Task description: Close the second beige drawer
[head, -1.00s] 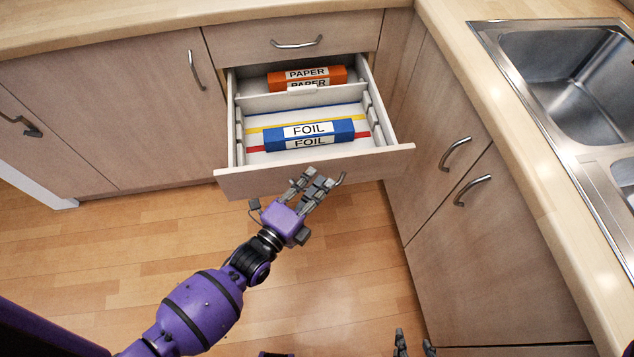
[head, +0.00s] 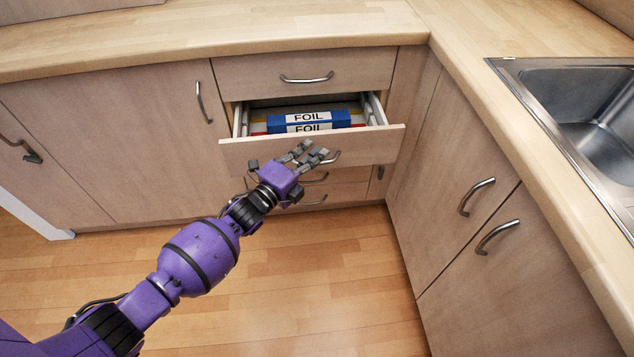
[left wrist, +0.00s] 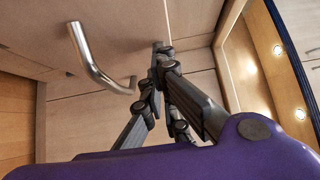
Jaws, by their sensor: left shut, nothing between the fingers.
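The second drawer (head: 240,152), with a beige wood front, is partly open under the closed top drawer (head: 360,70). A blue FOIL box (head: 308,121) lies inside, partly hidden by the front. My left gripper (head: 308,152) is shut and empty, with its fingers at the drawer front beside the drawer's bar handle (head: 331,158), which they partly cover. In the left wrist view, the fingers (left wrist: 158,60) point toward a beige front with a metal handle (left wrist: 90,60) to their left. I cannot tell whether the fingertips touch the front. My right gripper is out of view.
Lower drawers (head: 345,192) below are closed. A worktop (head: 250,40) runs above, with a sink (head: 590,110) at the right. Cabinet doors (head: 470,160) with handles stand close on the right. The wooden floor (head: 310,260) is clear.

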